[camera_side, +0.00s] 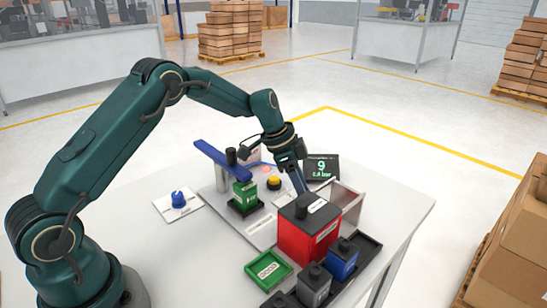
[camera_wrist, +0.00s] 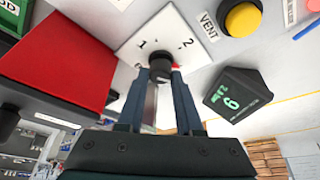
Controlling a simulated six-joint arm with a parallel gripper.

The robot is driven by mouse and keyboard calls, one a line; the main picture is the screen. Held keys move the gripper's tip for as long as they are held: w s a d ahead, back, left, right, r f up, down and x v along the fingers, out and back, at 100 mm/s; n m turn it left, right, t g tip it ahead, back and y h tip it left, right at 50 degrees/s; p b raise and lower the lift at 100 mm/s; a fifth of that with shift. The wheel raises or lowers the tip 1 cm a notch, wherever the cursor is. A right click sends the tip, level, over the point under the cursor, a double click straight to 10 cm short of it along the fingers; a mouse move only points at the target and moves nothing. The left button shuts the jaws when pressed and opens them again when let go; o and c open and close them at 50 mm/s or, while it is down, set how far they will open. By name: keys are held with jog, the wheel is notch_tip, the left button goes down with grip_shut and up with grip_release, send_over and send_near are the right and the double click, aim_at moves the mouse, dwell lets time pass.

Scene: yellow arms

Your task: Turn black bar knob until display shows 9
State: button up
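The black bar knob (camera_wrist: 160,66) sits on a white plate (camera_wrist: 195,30) marked 1 and 2 in the wrist view. My gripper (camera_wrist: 161,72) has its two dark blue fingers on either side of the knob, and they appear to touch it. In the side view my gripper (camera_side: 302,188) reaches down behind the red box, which hides the knob there. The black display (camera_side: 321,168) shows a green 9 with a smaller bar reading under it. It also shows a 9, upside down, in the wrist view (camera_wrist: 236,97).
The red box (camera_side: 306,232) stands close in front of my gripper. A yellow button (camera_wrist: 242,18) marked VENT is beside the knob plate. A green block (camera_side: 245,194), a blue knob (camera_side: 178,199), a green tray (camera_side: 268,269) and a black tray with blocks (camera_side: 368,248) share the table.

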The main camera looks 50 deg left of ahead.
jog(key=o, duration=0.4)
jog(key=shift+c, duration=0.2)
jog(key=shift+v, duration=2.6)
jog(key=s+d+r+t+y, duration=0.1)
jog(key=s+d+r, duration=0.1)
jog(key=s+r, duration=0.4)
jog(key=s+d+r+t, duration=0.2)
jog(key=s+r, duration=0.2)
jog(key=r, duration=0.5)
jog(key=s+f+n+y, duration=0.1)
jog(key=s+f+n, duration=0.2)
jog(key=s, duration=0.5)
jog(key=s+a+f+n+y, duration=0.1)
jog(key=s+f+n, duration=0.2)
jog(key=s+n, duration=0.3)
jog(key=shift+s+a+f, duration=0.3)
jog(key=shift+s+f, duration=0.1)
jog(key=shift+s, duration=0.55)
